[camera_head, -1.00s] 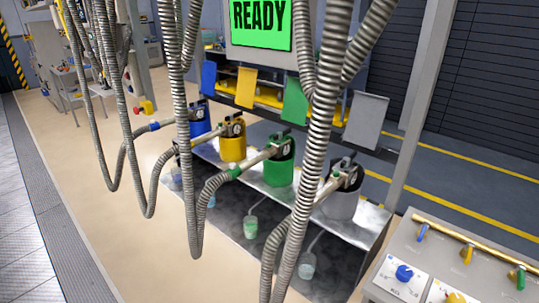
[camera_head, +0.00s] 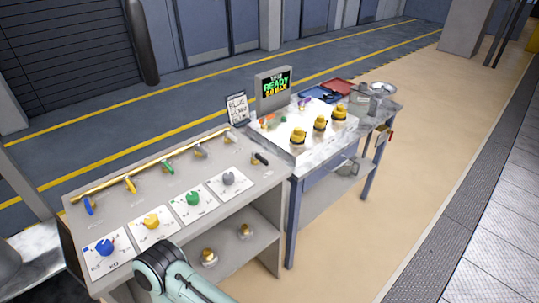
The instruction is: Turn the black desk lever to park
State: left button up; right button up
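The black lever (camera_head: 262,158) sits near the right end of the grey desk (camera_head: 235,140), beside the last white dial card. Its short dark handle is small in the picture, and I cannot read its position or any label by it. Blue, yellow, green and grey levers stand in a row along a yellow rail (camera_head: 150,165) at the back of the desk. Part of my own arm shows at the bottom edge, in front of the desk. Neither of my grippers is in view.
Blue (camera_head: 103,247), yellow (camera_head: 152,220), green (camera_head: 193,198) and grey (camera_head: 228,178) knobs sit on white cards. A metal-topped table (camera_head: 310,147) with yellow-topped items and a small screen (camera_head: 273,88) stands to the right. The floor right of it is clear.

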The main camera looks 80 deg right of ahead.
aim_at(255, 155)
jog(key=z, duration=2.75)
